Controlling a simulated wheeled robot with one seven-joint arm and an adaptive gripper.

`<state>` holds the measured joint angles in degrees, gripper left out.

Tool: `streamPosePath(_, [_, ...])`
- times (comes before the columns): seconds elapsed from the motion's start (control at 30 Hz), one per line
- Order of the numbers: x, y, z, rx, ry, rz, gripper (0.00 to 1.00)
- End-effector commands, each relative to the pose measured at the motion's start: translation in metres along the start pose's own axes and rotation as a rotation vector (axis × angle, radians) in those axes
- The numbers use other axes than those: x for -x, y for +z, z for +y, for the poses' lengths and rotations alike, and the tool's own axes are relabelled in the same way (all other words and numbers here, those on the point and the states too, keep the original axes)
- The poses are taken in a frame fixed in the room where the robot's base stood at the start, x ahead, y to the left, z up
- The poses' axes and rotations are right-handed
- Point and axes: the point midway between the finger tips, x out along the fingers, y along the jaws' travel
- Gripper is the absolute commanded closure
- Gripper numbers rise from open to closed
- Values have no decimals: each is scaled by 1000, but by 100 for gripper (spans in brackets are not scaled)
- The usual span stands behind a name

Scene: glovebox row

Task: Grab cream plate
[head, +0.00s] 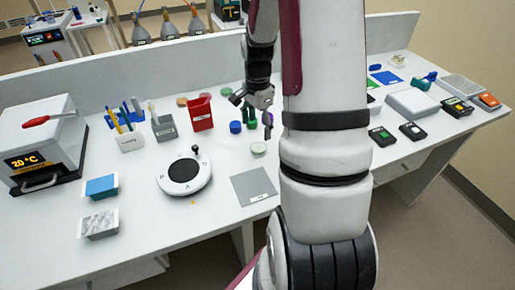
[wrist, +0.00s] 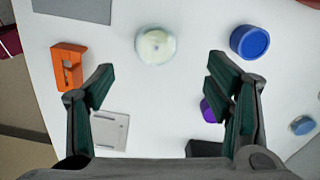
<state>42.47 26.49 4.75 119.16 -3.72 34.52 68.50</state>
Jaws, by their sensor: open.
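The cream plate (wrist: 155,45) is a small, round, pale dish with a greenish-white rim, lying on the white table. In the wrist view it is at the upper middle, beyond and between the fingertips. In the head view a small pale round dish (head: 258,149), apparently the same plate, lies on the table just below my gripper (head: 252,112). My gripper, also in the wrist view (wrist: 160,78), is open with nothing between its fingers. It is above the table, apart from the plate.
A blue round container (wrist: 250,42) is right of the plate, and a purple item (wrist: 208,110) is partly behind the right finger. An orange block (wrist: 69,66) and a light grey square piece (wrist: 110,130) are at left. A grey mat (head: 254,186) lies in front; a red holder (head: 200,113) stands left.

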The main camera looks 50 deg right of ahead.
Motion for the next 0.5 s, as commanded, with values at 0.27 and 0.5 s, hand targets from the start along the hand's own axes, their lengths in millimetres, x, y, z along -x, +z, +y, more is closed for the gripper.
streamPosePath(0.27, [-26,0,1,1,0,0,27])
streamPosePath(0.5, [-52,1,7,0,3,-2,27])
